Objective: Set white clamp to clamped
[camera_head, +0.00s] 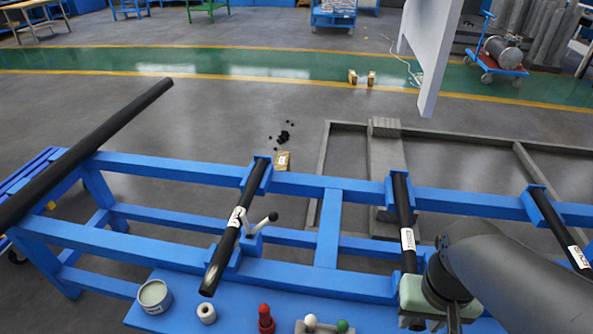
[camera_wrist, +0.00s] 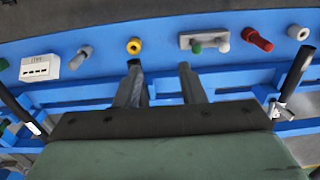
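The white clamp (camera_head: 257,226) is on the blue frame, at the right side of a black tube. Its pale lever with a dark tip points up and right, and whether it presses on the tube is unclear. In the wrist view, what looks like the same clamp (camera_wrist: 284,109) is small at the right edge. My gripper (camera_wrist: 160,67) is empty in the wrist view, its two fingers apart and over the blue bench. In the head view my pale green gripper body (camera_head: 428,298) is at lower right, well right of the clamp, its fingertips not clearly seen.
On the blue bench (camera_head: 185,318) are a tin (camera_head: 154,297), a white ring (camera_head: 206,313), a red peg (camera_head: 265,320) and a block with white and green knobs. Black tubes (camera_head: 403,210) lie across the blue frame. A long dark tube (camera_head: 95,140) slants at left.

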